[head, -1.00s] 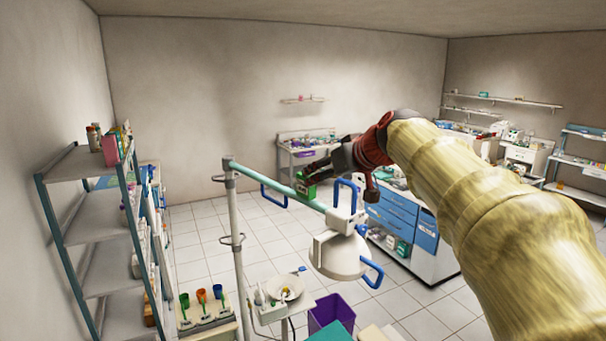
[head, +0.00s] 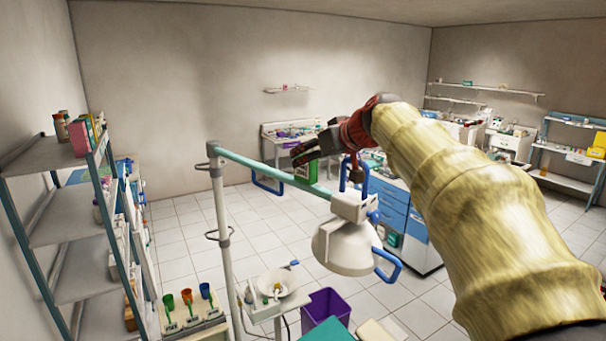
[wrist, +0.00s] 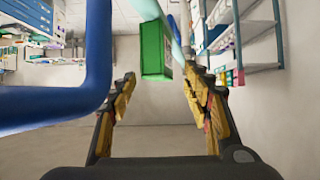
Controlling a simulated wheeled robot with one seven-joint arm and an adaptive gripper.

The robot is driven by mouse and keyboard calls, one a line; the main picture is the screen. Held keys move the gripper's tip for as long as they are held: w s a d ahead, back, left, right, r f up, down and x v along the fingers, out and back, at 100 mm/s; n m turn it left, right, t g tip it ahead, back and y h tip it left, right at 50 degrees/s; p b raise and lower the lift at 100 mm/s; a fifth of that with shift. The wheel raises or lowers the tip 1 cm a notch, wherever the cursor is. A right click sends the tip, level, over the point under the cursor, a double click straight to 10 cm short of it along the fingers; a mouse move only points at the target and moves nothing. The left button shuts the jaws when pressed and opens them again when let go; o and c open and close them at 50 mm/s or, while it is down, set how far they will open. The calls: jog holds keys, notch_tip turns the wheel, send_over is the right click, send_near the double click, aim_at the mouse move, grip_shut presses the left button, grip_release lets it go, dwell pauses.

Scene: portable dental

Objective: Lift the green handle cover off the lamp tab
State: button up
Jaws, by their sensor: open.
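The green handle cover (head: 306,171) hangs by the lamp's pale green arm (head: 268,170), left of the white lamp head (head: 346,247). It also shows as a green block in the wrist view (wrist: 156,52). The tab under it is hidden. My gripper (head: 299,154) is beside the cover, above the lamp arm. In the wrist view my open gripper (wrist: 158,82) has one finger on each side of the cover's line, with the cover just beyond the tips. I cannot tell whether a finger touches it.
A thick blue handle (wrist: 95,60) crosses the left of the wrist view, close to my left finger. In the head view, blue lamp handles (head: 388,268) stand around the lamp head. A grey shelf (head: 60,225) is at left. A purple bin (head: 325,308) stands below.

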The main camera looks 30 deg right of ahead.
jog(key=p+x, duration=0.2)
jog(key=x, duration=0.6)
jog(key=shift+w, duration=0.15)
jog(key=shift+c, duration=0.7)
jog(key=shift+c, duration=1.2)
jog(key=c, duration=0.6)
jog(key=shift+c, duration=0.7)
